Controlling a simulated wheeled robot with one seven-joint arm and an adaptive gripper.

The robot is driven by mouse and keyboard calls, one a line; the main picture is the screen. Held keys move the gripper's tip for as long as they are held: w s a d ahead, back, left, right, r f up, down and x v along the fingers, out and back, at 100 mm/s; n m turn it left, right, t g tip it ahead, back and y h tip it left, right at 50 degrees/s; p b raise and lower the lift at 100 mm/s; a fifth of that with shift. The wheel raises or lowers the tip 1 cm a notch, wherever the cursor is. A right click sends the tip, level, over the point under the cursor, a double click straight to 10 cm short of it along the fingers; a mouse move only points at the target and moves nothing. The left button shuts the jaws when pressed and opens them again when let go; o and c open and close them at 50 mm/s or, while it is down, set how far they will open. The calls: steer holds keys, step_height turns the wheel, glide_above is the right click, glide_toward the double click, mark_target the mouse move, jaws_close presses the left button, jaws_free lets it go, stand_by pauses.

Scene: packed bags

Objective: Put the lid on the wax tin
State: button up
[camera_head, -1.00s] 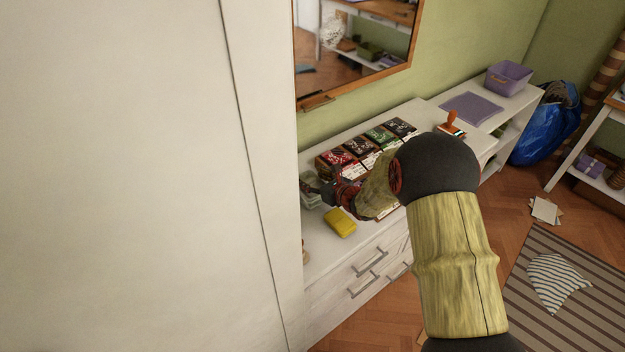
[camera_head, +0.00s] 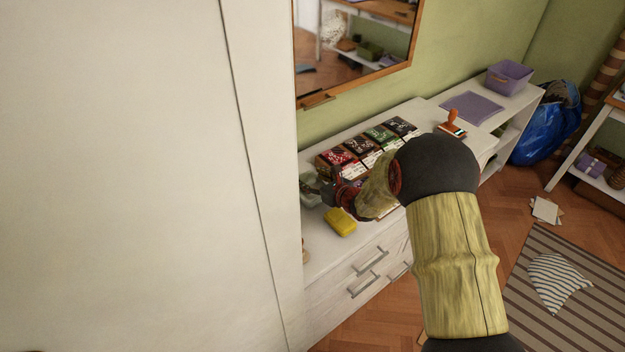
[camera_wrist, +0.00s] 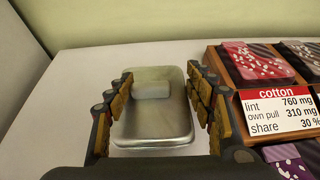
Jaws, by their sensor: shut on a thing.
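A silver metal wax tin (camera_wrist: 157,73) with rounded corners lies on the white top, between and beyond my fingers in the wrist view. My gripper (camera_wrist: 160,104) is shut on a flat silver piece, which looks like the lid (camera_wrist: 152,122), nearest the camera. The two metal parts overlap in this view, and I cannot tell whether the lid touches the tin or hangs just above it. In the head view my gripper (camera_head: 328,189) is at the left end of the dresser, with the tin (camera_head: 309,192) mostly behind it.
A wooden rack of dark and coloured packs (camera_head: 362,150) stands right of my gripper, with a label (camera_wrist: 277,109) close by. A yellow block (camera_head: 341,222) lies at the dresser's front. A stamp (camera_head: 452,127) stands farther right. A white panel (camera_head: 255,180) rises at left.

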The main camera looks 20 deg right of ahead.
steer(key=shift+f+b, duration=0.6)
steer(key=shift+f, duration=0.1)
steer(key=o, duration=1.1)
steer(key=v, duration=1.2)
steer(key=s+a+r+n+g+y+p, duration=0.1)
steer(key=s+a+r+n+g+y, duration=0.4)
steer(key=s+a+r+n, duration=1.05)
steer(key=s+d+r+n+g+h+p, duration=0.1)
steer(key=s+r+n+g+h, duration=0.2)
steer(key=s+n, duration=0.75)
steer(key=s+d+r+n+t+h, duration=0.1)
steer(key=s+d+r+n+h, duration=0.1)
steer(key=s+d+n+h, duration=0.4)
steer(key=s+d+p, duration=0.1)
steer(key=d, duration=0.2)
steer(key=shift+d+r+h, duration=0.25)
steer(key=shift+r+h, duration=0.05)
